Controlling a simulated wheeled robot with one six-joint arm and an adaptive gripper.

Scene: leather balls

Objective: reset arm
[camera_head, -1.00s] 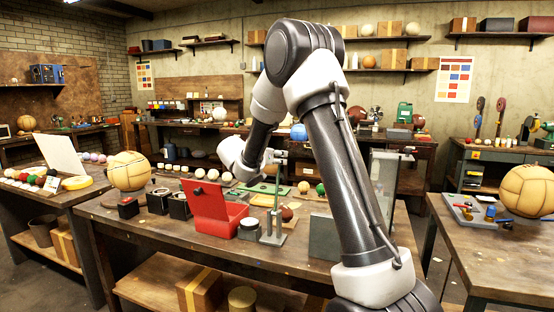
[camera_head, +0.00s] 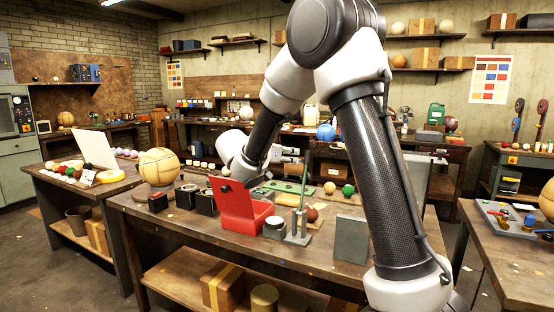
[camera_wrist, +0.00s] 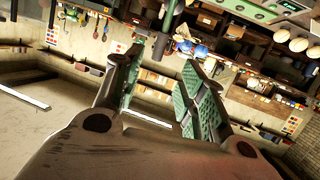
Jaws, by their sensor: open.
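My gripper (camera_wrist: 163,78) shows in the wrist view with its two green-padded fingers apart and nothing between them. The wrist view is tilted, with shelves and the room beyond the fingers. In the head view my arm is bent, its elbow high and its forearm reaching down over the middle workbench (camera_head: 150,205). The gripper end there is partly hidden behind the arm and is hard to make out.
On the bench are a tan leather ball (camera_head: 158,167), an open red box (camera_head: 243,208), a metal stand (camera_head: 299,228) and a grey block (camera_head: 351,239). Another bench (camera_head: 510,265) stands at right with a tray (camera_head: 503,222). Floor shows at left.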

